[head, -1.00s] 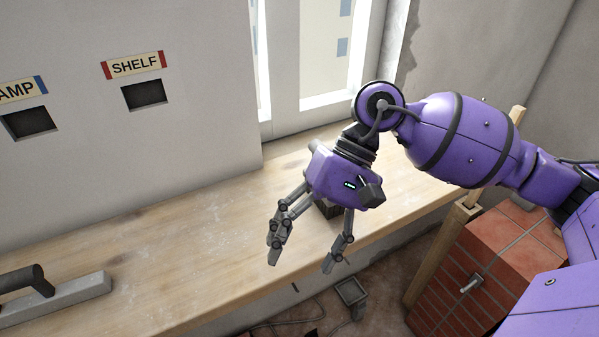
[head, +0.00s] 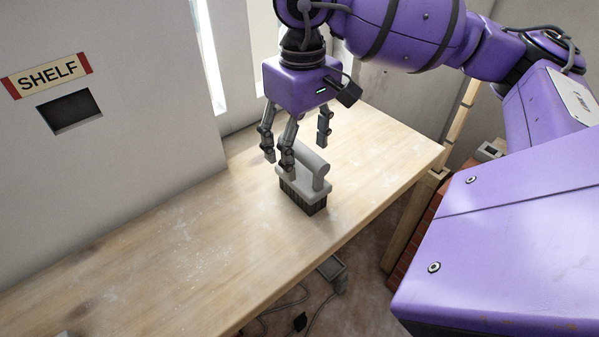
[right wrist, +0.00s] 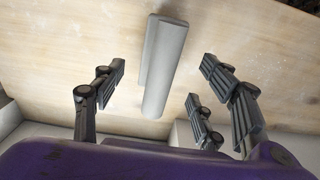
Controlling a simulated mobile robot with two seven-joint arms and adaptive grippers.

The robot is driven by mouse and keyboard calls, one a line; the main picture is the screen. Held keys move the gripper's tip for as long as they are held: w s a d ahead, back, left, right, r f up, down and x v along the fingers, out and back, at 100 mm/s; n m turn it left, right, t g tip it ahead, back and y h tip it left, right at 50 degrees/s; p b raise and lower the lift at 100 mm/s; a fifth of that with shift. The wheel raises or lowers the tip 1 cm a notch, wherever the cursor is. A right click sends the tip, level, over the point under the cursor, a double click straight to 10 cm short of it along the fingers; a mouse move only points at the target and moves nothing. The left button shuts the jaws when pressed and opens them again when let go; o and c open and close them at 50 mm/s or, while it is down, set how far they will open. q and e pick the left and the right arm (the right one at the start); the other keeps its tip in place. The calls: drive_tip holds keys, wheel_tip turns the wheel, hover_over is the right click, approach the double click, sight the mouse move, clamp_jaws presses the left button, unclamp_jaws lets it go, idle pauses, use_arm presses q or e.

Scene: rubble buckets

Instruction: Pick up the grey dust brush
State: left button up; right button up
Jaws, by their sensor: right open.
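The grey dust brush (head: 306,178) stands on the wooden bench (head: 180,245), dark bristles down and its rounded handle on top. In the right wrist view the brush (right wrist: 161,62) shows as a long pale grey bar between the spread fingers. My right gripper (head: 297,145) is open and empty, pointing down just above and behind the brush. Its fingers overlap the brush's far end in the head view; I cannot tell whether they touch it. The right gripper also shows in the right wrist view (right wrist: 160,95). My left gripper is not in view.
A wall with a SHELF label (head: 47,75) and a dark slot stands behind the bench at left. Red bricks (head: 405,245) stand past the bench's right end. Cables lie on the floor in front. The bench left of the brush is clear.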

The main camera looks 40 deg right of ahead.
sight(303, 174)
drive_tip(key=f, duration=0.2)
drive_tip(key=f+p, duration=0.1)
drive_tip(key=f, duration=0.1)
drive_tip(key=shift+s+f, duration=0.2)
drive_tip(key=shift+f, duration=0.55)
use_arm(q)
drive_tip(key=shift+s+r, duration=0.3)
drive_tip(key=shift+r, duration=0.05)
use_arm(e)
drive_tip(key=shift+c, duration=0.2)
drive_tip(key=c, duration=1.3)
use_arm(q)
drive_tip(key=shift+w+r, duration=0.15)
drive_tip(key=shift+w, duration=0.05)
use_arm(e)
drive_tip(key=shift+c, duration=0.2)
drive_tip(key=shift+r, duration=0.1)
